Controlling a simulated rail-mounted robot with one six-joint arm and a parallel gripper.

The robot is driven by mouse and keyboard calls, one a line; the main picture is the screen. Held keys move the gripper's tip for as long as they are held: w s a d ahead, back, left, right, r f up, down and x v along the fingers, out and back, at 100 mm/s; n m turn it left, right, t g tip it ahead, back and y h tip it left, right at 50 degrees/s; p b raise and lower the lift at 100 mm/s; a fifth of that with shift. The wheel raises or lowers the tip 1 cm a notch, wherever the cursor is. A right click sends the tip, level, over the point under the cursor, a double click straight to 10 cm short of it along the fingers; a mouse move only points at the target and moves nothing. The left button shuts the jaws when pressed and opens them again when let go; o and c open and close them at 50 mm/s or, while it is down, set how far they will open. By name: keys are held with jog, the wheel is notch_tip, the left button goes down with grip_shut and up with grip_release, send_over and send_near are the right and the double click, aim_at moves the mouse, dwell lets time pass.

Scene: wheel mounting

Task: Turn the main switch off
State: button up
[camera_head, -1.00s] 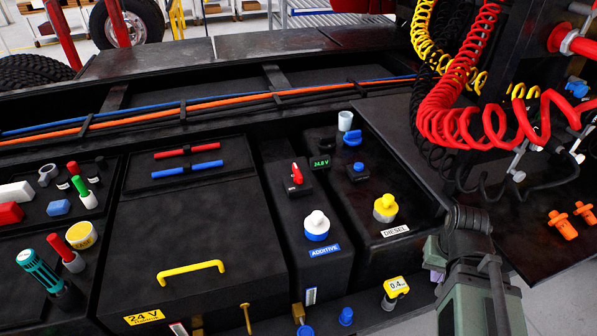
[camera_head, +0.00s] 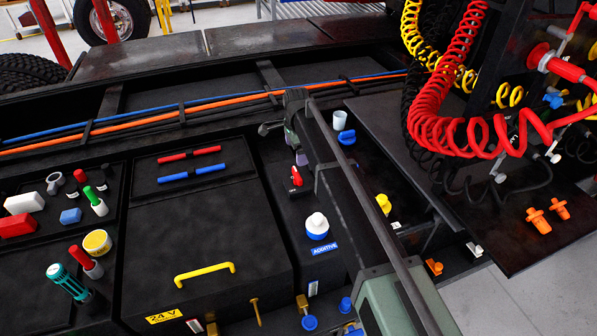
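The red switch (camera_head: 296,180), which I take to be the main switch, is on top of the black box with the blue ADDITIVE label. Its red handle stands roughly along the box, pointing toward the back. My gripper (camera_head: 301,157) is above and just behind the switch at the end of my arm, which reaches in from the lower right. The fingers are small and partly hidden, so I cannot tell whether they are open or touch the switch. The voltage display is hidden behind my arm.
The white and blue additive cap (camera_head: 317,225) is just in front of the switch. The yellow diesel cap (camera_head: 383,203) is right of my arm. The battery box with a yellow handle (camera_head: 205,273) is to the left. Coiled red hoses (camera_head: 440,130) hang at the right.

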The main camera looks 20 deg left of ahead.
aim_at(297, 173)
jog(key=shift+a+f+b, duration=0.1)
jog(key=shift+f+b, duration=0.2)
jog(key=shift+f, duration=0.1)
notch_tip(297, 173, down, 10)
jog(key=b, duration=1)
jog(key=shift+f, duration=0.2)
jog(key=shift+r, duration=0.15)
jog(key=c, duration=0.8)
